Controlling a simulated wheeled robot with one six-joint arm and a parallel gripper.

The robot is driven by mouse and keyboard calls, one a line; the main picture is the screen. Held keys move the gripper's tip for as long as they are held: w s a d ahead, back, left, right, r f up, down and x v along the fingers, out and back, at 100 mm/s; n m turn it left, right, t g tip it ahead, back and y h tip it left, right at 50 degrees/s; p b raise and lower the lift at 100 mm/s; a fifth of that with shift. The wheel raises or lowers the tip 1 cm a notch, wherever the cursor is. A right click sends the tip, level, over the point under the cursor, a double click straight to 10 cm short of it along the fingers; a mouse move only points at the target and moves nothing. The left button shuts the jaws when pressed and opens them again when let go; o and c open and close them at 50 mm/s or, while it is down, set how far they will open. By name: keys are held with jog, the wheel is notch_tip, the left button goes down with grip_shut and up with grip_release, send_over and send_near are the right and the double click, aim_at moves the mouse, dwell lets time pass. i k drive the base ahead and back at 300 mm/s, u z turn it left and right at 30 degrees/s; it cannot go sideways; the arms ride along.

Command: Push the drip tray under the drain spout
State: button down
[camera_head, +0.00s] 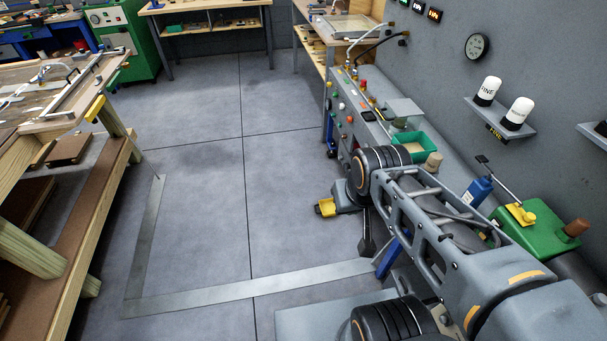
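I cannot pick out the drip tray or the drain spout with certainty. A teal open-topped box (413,147) sits on the grey machine bench at the right, beyond my arm.
A wooden workbench (100,205) with lower shelves runs along the left. Grey floor, marked by a pale strip (250,289), is open in the middle. A green pump-like unit (541,238) and blue bottle (477,190) stand at right. A wall shelf (498,117) holds two white-topped canisters.

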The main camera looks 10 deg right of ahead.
aim_at(328, 209)
jog(key=i, duration=2)
jog(key=u, duration=1.3)
